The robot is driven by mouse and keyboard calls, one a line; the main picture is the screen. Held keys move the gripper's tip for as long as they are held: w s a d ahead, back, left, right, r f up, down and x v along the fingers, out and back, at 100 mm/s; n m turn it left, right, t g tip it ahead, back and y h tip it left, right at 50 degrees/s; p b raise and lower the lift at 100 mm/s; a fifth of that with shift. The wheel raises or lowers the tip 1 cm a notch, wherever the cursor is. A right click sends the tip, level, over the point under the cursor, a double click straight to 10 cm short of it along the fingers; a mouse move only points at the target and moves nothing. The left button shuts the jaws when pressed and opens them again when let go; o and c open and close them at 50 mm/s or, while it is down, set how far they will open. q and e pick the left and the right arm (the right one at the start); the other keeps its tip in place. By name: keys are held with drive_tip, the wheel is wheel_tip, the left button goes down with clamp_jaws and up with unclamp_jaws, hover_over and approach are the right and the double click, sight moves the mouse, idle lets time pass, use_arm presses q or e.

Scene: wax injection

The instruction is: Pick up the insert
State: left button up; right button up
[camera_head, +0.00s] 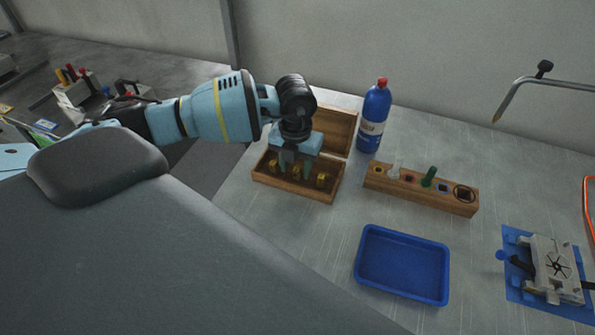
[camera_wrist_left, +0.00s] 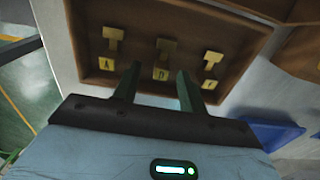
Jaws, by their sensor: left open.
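Several small yellow inserts stand in a row in an open wooden box (camera_head: 308,190). In the left wrist view three show, marked with letters: the left insert (camera_wrist_left: 113,38), the middle insert (camera_wrist_left: 166,48) and the right insert (camera_wrist_left: 212,60). My left gripper (camera_head: 295,167) is over the box, pointing down, with its two green fingers apart and empty. In the left wrist view the fingertips (camera_wrist_left: 159,70) lie to either side of the middle insert's lower part. I cannot tell whether they touch it. My right gripper is not in view.
A wooden block (camera_head: 420,191) with several small pieces is to the right. A blue tray (camera_head: 403,267) lies in front, and a metal fixture (camera_head: 553,268) on a blue plate is at the far right.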

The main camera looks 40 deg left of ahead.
use_arm(q)
drive_tip(key=shift+f, duration=0.8)
clamp_jaws()
drive_tip(key=shift+r, duration=0.1)
drive_tip(key=shift+r, duration=0.6)
wheel_tip(320, 180, up, 2)
drive_tip(key=shift+r, duration=0.1)
drive_tip(key=s+d, duration=0.2)
drive_tip(key=s, duration=0.2)
drive_tip(key=s+d+r, duration=0.1)
drive_tip(key=s+d, duration=0.2)
drive_tip(key=s, duration=0.2)
drive_tip(key=s+d, duration=0.2)
drive_tip(key=s, duration=0.3)
drive_tip(key=shift+s+d+r, duration=0.15)
drive_tip(key=shift+d+r, duration=0.05)
